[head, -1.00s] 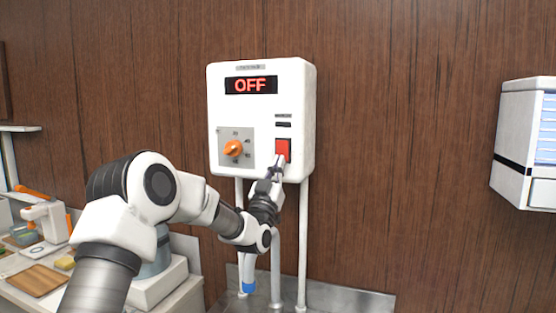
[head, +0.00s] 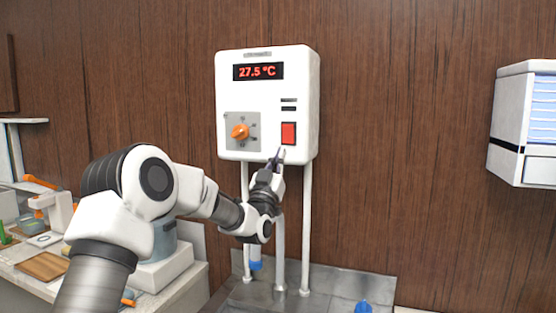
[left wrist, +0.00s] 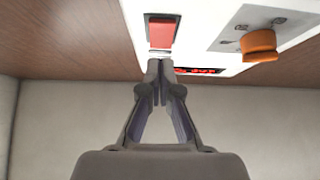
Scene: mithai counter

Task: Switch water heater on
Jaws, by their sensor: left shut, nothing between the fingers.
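The white water heater (head: 266,142) hangs on the wood-panelled wall in the head view. Its display (head: 258,71) reads 27.5 °C in red. The red rocker switch (head: 288,133) is at its lower right, and the orange knob (head: 239,131) at its lower left. My left gripper (head: 279,154) is shut and empty, its tips just below the switch. The orange knob (left wrist: 259,44) is to the right there. My right gripper is not in view.
Pipes (head: 305,230) run down from the heater to a metal surface (head: 330,283). A counter (head: 170,283) with a wooden board (head: 43,266) and small items is at the left. A white cabinet (head: 508,125) is on the right wall. The wall between heater and cabinet is clear.

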